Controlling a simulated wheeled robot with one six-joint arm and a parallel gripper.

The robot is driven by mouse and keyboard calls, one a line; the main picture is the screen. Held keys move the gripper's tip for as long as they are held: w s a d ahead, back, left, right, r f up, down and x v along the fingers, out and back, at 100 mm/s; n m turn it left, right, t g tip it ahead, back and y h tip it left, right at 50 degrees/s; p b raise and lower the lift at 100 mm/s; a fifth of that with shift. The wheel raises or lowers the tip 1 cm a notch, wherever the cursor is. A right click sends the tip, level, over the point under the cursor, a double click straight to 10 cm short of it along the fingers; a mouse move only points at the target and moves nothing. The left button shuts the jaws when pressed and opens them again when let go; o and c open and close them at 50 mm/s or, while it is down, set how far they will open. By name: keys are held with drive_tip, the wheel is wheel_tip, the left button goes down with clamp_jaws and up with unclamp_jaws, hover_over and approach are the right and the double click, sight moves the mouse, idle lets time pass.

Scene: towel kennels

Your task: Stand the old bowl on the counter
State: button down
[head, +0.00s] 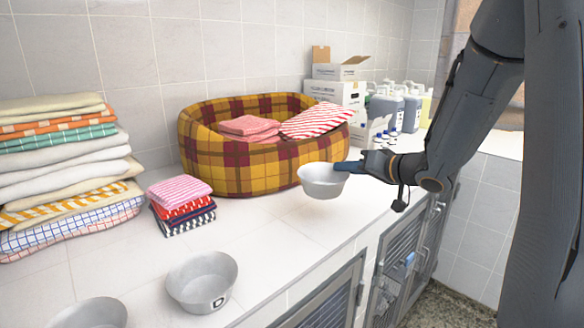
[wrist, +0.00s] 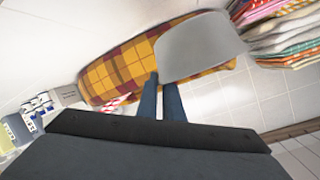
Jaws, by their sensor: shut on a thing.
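A plain grey metal bowl (head: 322,184) is held upright by its rim, in front of the plaid pet bed. My gripper (head: 347,167) is shut on the bowl's right side in the head view. In the wrist view the bowl (wrist: 200,48) lies just beyond the fingertips of my gripper (wrist: 160,82). The bowl hangs over the white counter (head: 270,235) close to its front edge. It looks slightly above the surface, but I cannot tell the gap. A second bowl (head: 202,283), marked with a D, stands on the counter nearer me. A third bowl (head: 92,314) is cut off by the picture's bottom edge.
The plaid pet bed (head: 235,165) with folded towels stands behind the held bowl. A tall towel stack (head: 65,180) and a small folded pile (head: 183,205) are at left. Boxes (head: 335,92) and jugs (head: 385,112) stand behind. Mid-counter is clear. Barred kennel doors (head: 398,270) are below.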

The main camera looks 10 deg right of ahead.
drive_tip(key=shift+w+a+f+p, duration=0.15)
drive_tip(key=shift+f+p, duration=0.25)
drive_tip(key=shift+f, duration=2.1)
drive_tip(key=shift+w+f+p, duration=0.15)
drive_tip(key=shift+f+p, duration=0.2)
drive_tip(key=shift+f, duration=2.15)
drive_tip(key=c, duration=1.9)
unclamp_jaws()
